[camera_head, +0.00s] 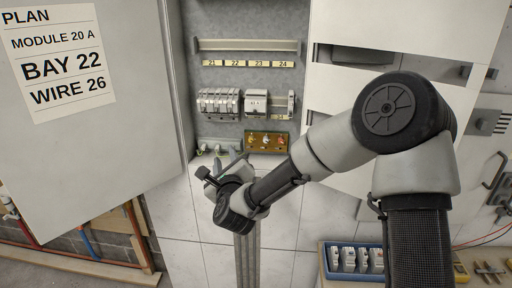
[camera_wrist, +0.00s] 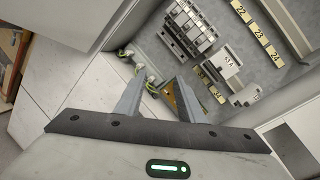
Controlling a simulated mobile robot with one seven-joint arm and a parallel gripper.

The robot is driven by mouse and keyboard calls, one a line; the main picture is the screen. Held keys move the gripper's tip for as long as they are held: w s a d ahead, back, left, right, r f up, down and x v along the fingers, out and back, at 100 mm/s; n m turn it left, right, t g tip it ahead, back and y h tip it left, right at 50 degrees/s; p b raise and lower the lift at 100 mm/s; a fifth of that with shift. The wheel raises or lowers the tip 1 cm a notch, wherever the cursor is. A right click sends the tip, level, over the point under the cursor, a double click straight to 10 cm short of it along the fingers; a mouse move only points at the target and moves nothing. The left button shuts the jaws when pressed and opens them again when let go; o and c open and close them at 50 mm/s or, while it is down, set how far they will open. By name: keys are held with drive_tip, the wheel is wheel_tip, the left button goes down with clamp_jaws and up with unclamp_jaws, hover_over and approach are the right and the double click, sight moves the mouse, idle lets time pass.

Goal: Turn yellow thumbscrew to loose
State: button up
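A brass-coloured terminal block (camera_head: 266,148) sits low in the open cabinet, below the module row. It bears small knobs, among them a yellowish one (camera_head: 252,138) at the left and a red one in the middle. They are too small for me to tell how they are turned. My gripper (camera_head: 214,172) is left of and below the block, apart from it. In the wrist view my gripper (camera_wrist: 158,88) has its two fingers spread with nothing between them. The block (camera_wrist: 171,96) is partly hidden there behind the right finger, and its thumbscrews cannot be made out.
Grey modules (camera_head: 218,101) and a single module (camera_head: 256,102) sit on a rail under labels 21 to 24. Cable ends (camera_head: 215,149) with yellow-green wires lie left of the block. The open door (camera_head: 100,120) with a plan sheet bounds the left. A blue tray (camera_head: 352,274) stands lower right.

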drive_tip(key=w+d+f+m+t+h+b, duration=0.2)
drive_tip(key=d+f+m+h, duration=0.25)
drive_tip(key=m, duration=0.55)
approach(251, 141)
drive_tip(key=shift+m+h, duration=0.25)
drive_tip(key=shift+m, duration=0.15)
drive_tip(key=w, duration=0.8)
drive_tip(key=shift+w+r, duration=0.1)
drive_tip(key=shift+r, duration=0.15)
clamp_jaws()
